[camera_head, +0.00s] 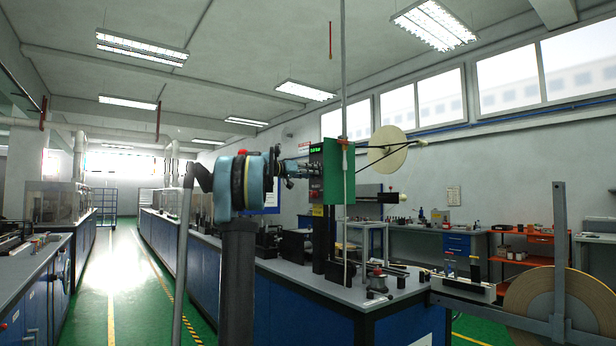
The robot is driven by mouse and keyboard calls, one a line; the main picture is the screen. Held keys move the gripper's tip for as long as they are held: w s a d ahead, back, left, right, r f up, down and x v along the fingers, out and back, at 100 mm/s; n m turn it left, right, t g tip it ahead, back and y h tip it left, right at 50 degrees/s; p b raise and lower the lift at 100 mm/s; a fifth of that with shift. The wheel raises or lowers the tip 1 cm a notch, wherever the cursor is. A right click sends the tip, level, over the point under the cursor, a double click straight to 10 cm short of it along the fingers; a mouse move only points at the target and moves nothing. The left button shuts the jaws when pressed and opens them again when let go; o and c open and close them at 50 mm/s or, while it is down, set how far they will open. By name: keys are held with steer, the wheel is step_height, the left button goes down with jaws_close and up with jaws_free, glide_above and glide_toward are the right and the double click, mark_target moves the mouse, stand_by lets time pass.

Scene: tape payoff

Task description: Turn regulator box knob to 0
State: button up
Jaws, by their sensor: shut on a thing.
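The regulator box (338,168) is a green box with a dark front panel and a small lit green display (316,149). It is mounted on a dark post above the grey-topped bench. My arm reaches from the lower left, and my gripper (306,169) is at the left face of the box, at the front panel. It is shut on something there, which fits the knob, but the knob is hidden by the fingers. The display's digits are too small to read. A small red part and a yellow label (317,210) show below my gripper.
A pale disc (388,150) and thin rods stand out to the right of the box. A vertical pole (344,80) rises beside it. The blue bench (290,300) lies below. A large tape reel (560,300) is at the lower right. A green aisle (130,280) is open at left.

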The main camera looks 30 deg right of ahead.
steer(key=shift+w+r+n, duration=0.1)
steer(key=shift+n, duration=6.4)
steer(key=shift+w+r+n, duration=0.1)
steer(key=shift+n, duration=6.4)
jaws_close()
steer(key=o, duration=1.1)
jaws_free()
steer(key=shift+c, duration=0.2)
steer(key=shift+s, duration=0.1)
steer(key=shift+f, duration=0.1)
steer(key=a, duration=1.2)
steer(key=shift+s, duration=0.4)
